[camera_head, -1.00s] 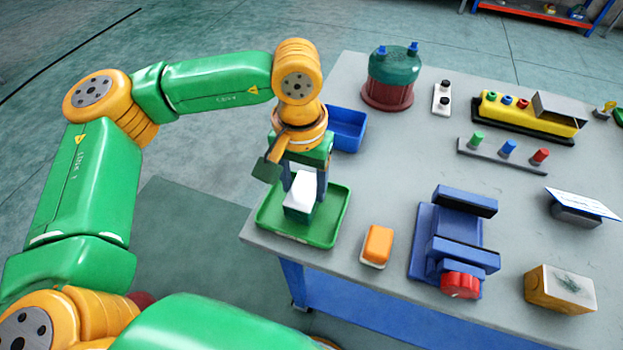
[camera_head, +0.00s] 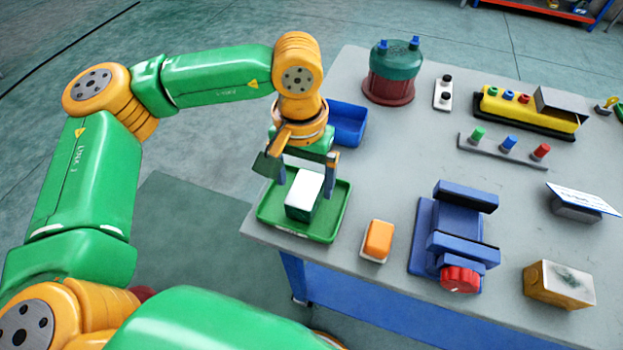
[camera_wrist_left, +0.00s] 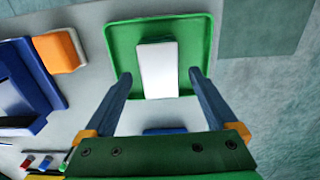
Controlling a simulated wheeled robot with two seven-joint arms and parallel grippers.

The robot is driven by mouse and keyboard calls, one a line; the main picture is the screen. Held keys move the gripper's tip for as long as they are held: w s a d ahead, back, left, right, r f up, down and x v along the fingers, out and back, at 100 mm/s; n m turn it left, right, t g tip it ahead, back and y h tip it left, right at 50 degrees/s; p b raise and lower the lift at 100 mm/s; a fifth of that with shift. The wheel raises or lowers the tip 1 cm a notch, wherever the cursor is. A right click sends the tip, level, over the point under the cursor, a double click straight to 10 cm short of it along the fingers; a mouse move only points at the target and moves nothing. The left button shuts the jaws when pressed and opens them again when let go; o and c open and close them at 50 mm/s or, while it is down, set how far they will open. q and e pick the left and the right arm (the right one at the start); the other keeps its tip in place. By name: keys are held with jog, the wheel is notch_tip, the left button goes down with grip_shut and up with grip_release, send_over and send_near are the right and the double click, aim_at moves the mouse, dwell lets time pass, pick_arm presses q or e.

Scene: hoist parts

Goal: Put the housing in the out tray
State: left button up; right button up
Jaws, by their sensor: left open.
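The housing, a box with a white top and dark green sides (camera_head: 304,191), stands in the green tray (camera_head: 333,217) at the table's near left corner. It also shows in the left wrist view (camera_wrist_left: 158,70), inside the green tray's rim (camera_wrist_left: 111,36). My left gripper (camera_head: 304,180) is just above the housing, its fingers spread apart on either side. In the left wrist view the gripper (camera_wrist_left: 160,80) has a clear gap between each finger and the housing. My right gripper is not in view.
A blue bin (camera_head: 347,124) stands right behind the green tray. An orange-topped block (camera_head: 378,240) and a blue vise (camera_head: 455,240) with a red knob are to the right. A green-and-red pot (camera_head: 391,75) stands farther back. The table's middle is mostly clear.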

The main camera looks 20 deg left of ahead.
aim_at(304, 189)
pick_arm(q)
notch_tip(304, 189, up, 11)
jog(key=shift+r, duration=0.2)
dwell(0.3)
